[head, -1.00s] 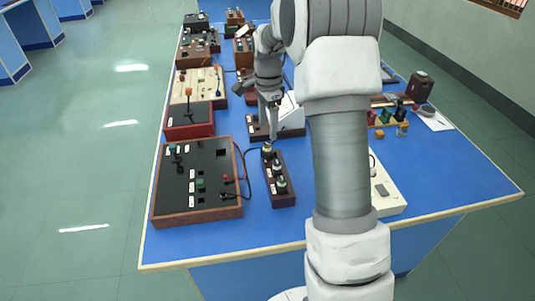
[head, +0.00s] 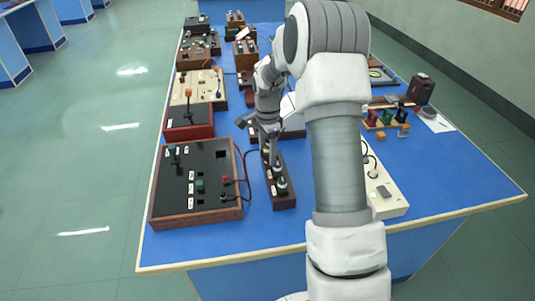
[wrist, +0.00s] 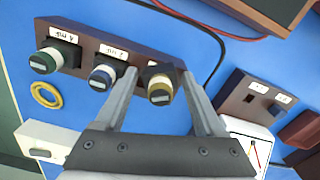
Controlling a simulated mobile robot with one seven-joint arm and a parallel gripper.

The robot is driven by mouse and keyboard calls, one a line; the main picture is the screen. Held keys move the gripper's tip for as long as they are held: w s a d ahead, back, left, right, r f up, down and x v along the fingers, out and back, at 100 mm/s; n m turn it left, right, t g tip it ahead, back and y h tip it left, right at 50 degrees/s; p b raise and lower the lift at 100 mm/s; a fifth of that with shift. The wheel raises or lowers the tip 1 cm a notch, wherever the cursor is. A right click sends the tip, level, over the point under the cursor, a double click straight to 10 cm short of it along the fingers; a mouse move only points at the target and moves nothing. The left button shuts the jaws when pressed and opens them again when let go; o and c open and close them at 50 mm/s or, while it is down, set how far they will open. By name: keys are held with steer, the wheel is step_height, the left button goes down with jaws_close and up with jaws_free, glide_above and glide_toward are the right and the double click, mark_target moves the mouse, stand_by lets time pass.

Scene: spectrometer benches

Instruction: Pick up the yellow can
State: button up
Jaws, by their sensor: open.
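The yellow can (wrist: 160,96) is a short cylinder with a dark yellow body and pale top. It stands at one end of a dark brown wooden holder (wrist: 88,40), beside a blue can (wrist: 103,77) and a green can (wrist: 44,62). My gripper (wrist: 158,76) is open, with one finger on each side of the yellow can in the wrist view; I cannot tell if either touches it. In the head view, my gripper (head: 270,148) is at the far end of the holder (head: 284,203) and mostly hides the yellow can.
A large black-panelled box (head: 195,185) with a wire stands left of the holder. A white box (head: 388,199) is on the right, partly behind my arm. A yellow ring (wrist: 46,95) lies near the green can. The bench front (head: 230,250) is clear.

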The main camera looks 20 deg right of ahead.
jaws_close()
steer(key=shift+r, duration=0.1)
